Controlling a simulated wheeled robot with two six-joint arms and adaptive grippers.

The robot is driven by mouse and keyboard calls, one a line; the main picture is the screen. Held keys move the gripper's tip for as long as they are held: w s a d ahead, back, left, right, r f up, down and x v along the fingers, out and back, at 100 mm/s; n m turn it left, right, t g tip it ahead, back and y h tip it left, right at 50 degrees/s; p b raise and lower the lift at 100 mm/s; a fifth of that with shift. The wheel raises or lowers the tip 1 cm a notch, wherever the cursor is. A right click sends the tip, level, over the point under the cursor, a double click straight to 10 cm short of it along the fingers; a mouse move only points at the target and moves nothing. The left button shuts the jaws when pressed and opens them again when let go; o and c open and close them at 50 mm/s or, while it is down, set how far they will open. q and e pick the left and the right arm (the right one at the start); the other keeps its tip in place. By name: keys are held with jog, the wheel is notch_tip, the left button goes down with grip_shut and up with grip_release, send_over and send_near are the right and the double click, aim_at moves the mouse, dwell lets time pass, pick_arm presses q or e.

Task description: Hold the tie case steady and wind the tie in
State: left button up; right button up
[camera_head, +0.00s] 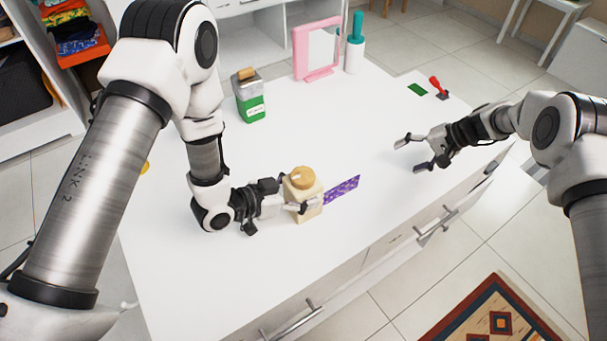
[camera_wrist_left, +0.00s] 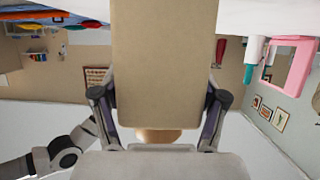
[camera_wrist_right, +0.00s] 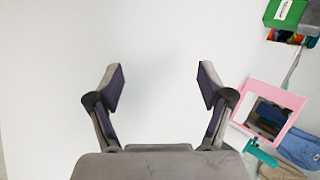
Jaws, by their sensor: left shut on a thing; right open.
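The tie case (camera_head: 303,192) is a cream box with a round tan knob (camera_head: 301,177) on top, upright on the white table. A purple patterned tie (camera_head: 341,189) sticks out of its right side. My left gripper (camera_head: 297,207) is shut on the case, with a finger on each side; in the left wrist view the case (camera_wrist_left: 165,65) fills the space between the fingers. My right gripper (camera_head: 414,153) is open and empty above the table, to the right of the tie. The right wrist view shows its fingers (camera_wrist_right: 160,88) apart with only white surface between them.
A green patch (camera_head: 418,89) and a red-handled item (camera_head: 438,88) lie at the far right. The table's middle is clear.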

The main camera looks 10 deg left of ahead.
aim_at(304, 174)
jog(key=s+a+m+g+y, duration=0.1)
jog(key=s+a+m, duration=0.1)
jog(key=a, duration=0.1)
jog(key=s+a+r+m+g+y, duration=0.1)
jog(key=s+a+g+y, duration=0.1)
jog(key=s+a, duration=0.1)
jog(key=s+a+r+m+g+y, duration=0.1)
jog(key=s+a+m, duration=0.1)
jog(key=a, duration=0.1)
jog(key=shift+s+a+r+m+g+y, duration=0.1)
jog(key=shift+s+a+m+g+y, duration=0.2)
jog(key=shift+s, duration=0.1)
jog(key=s+a+r+m+g+y, duration=0.1)
jog(key=s+a, duration=0.2)
jog(key=a, duration=0.2)
jog(key=s+a+r+m+g+y, duration=0.1)
jog(key=s+a+r, duration=0.1)
jog(key=a, duration=0.3)
jog(key=s+a+r+m+g+y, duration=0.1)
jog(key=s+a+r+m+g, duration=0.1)
jog(key=s+a, duration=0.3)
jog(key=shift+y, duration=0.3)
jog(key=shift+d, duration=0.1)
jog(key=c, duration=1.2)
